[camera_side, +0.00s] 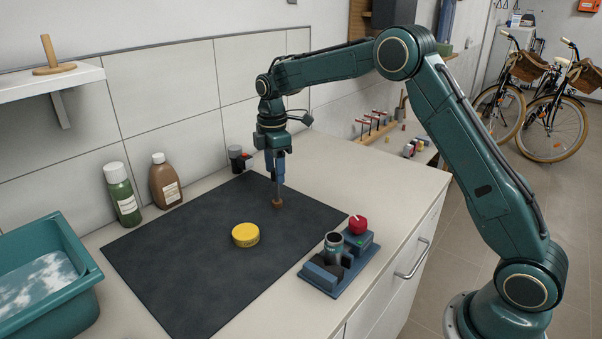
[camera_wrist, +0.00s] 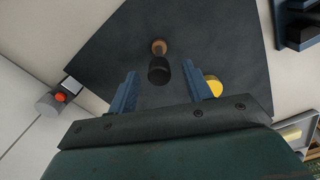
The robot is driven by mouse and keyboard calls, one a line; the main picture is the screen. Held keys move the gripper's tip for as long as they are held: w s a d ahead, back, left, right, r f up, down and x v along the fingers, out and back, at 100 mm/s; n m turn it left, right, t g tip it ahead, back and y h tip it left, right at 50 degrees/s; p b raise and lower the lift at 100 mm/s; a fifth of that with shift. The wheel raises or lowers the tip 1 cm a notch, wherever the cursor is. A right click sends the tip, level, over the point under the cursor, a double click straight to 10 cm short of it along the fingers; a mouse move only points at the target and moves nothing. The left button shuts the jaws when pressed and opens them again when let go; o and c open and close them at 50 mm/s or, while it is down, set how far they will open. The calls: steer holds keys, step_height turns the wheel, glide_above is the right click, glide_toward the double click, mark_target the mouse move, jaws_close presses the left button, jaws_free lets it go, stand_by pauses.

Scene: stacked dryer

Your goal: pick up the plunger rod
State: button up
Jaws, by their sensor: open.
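The rod's upper part is partly hidden by the fingers in the side view.
A yellow disc (camera_side: 245,235) lies on the mat. A blue fixture (camera_side: 340,265) with a dark cylinder and red knob stands at the mat's right edge. A teal tub (camera_side: 85,262) is at left.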

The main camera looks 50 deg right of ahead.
mark_target(277, 201)
steer(key=shift+f, duration=0.1)
steer(key=shift+d+f, duration=0.1)
steer(key=shift+f, duration=2.4)
steer(key=c, duration=1.1)
